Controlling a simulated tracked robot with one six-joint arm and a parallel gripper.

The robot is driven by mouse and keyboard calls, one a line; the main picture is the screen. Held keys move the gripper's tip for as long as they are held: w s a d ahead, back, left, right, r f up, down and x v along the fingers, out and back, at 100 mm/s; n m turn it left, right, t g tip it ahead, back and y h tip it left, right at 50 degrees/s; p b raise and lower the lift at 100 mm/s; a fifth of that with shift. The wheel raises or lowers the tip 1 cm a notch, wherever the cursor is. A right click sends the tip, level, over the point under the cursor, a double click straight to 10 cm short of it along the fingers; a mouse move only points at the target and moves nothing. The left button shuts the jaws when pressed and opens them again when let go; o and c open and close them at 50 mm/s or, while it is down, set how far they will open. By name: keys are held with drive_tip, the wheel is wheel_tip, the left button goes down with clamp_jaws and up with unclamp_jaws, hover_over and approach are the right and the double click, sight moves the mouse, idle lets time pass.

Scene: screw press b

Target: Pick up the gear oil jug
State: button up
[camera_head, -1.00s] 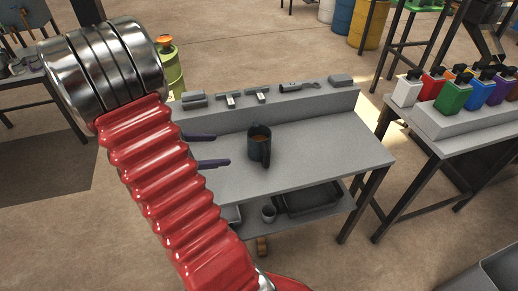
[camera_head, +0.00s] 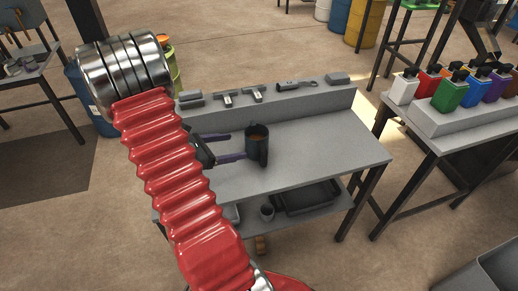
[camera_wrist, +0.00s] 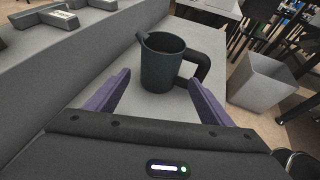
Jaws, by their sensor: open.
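The gear oil jug (camera_head: 257,146) is a dark grey open-topped jug with brown liquid inside. It stands upright on the grey workbench (camera_head: 325,140), its handle toward the near side in the head view. My gripper (camera_head: 236,147) is open just left of the jug, its two purple fingers pointing at it. In the wrist view the jug (camera_wrist: 162,66) stands ahead, between and beyond the open fingertips (camera_wrist: 158,76), with its spout to the left and its handle (camera_wrist: 198,70) to the right. The right fingertip is close to the handle; I cannot tell if they touch.
A raised ledge at the bench's back holds metal tools (camera_head: 243,96). A lower shelf carries a dark tray (camera_head: 308,197) and a small cup (camera_head: 267,211). Coloured bottles (camera_head: 450,95) stand on another bench at right. The bench top right of the jug is clear.

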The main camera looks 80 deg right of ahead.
sight(246, 144)
drive_tip(key=x, duration=0.5)
drive_tip(key=shift+s+d+f, duration=0.15)
drive_tip(key=shift+s+d, duration=0.05)
drive_tip(key=shift+x, duration=2.6)
drive_tip(key=shift+c, duration=0.6)
drive_tip(key=c, duration=1)
drive_tip(key=shift+c, duration=0.2)
drive_tip(key=shift+r, duration=0.25)
drive_tip(key=shift+r, duration=4.75)
